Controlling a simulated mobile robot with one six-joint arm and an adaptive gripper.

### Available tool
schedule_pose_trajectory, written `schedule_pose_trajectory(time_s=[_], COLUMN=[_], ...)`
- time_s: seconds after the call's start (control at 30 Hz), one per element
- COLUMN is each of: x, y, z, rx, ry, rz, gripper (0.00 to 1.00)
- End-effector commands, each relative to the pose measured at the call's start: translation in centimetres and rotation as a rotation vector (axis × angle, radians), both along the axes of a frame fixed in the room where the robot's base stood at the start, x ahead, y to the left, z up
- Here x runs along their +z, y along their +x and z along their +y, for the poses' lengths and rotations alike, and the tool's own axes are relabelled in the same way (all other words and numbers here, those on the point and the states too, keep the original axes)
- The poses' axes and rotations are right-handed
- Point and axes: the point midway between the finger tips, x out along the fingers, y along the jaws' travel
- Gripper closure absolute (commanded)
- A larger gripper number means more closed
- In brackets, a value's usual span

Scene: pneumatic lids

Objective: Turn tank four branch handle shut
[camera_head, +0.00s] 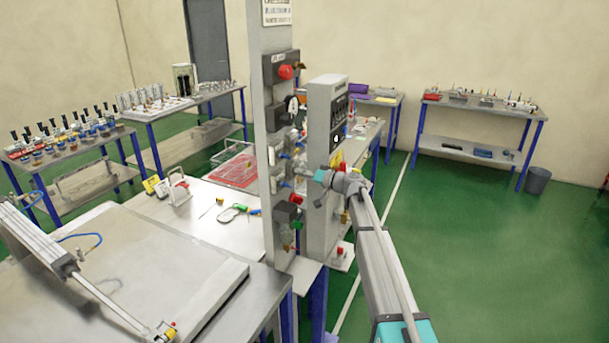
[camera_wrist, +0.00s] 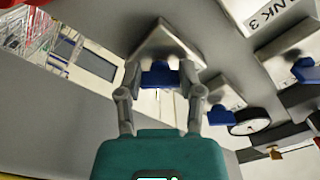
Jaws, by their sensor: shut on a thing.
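My gripper (camera_wrist: 160,90) has its two grey fingers shut on a blue handle (camera_wrist: 160,73), one finger on each side. The handle sits in front of a grey block (camera_wrist: 165,45) on the grey panel (camera_wrist: 75,95). No label for this handle is readable, so I cannot tell its tank number. In the wrist view, a plate ending in "NK 3" (camera_wrist: 266,14) is at upper right, with another blue handle (camera_wrist: 305,70) below it. A further blue handle (camera_wrist: 219,113) is right of my gripper. In the head view, my gripper (camera_head: 322,177) is at the upright panel, its fingertips hard to make out.
A round gauge (camera_wrist: 248,122) is close to the right of my gripper. In the head view, a grey post (camera_head: 262,110) with a red knob (camera_head: 286,72) stands left of the panel. A workbench (camera_head: 235,240) fills the left foreground. Open green floor (camera_head: 470,250) lies to the right.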

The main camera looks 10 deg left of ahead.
Motion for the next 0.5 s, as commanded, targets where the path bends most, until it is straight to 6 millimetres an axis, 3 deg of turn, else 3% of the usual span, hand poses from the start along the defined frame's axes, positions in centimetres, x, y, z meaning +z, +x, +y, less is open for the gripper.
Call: schedule_pose_trajectory(time_s=[0.5], x=[0.18], y=[0.05], z=[0.27], rx=[0.000], ry=[0.097], rz=[0.254], gripper=[0.99])
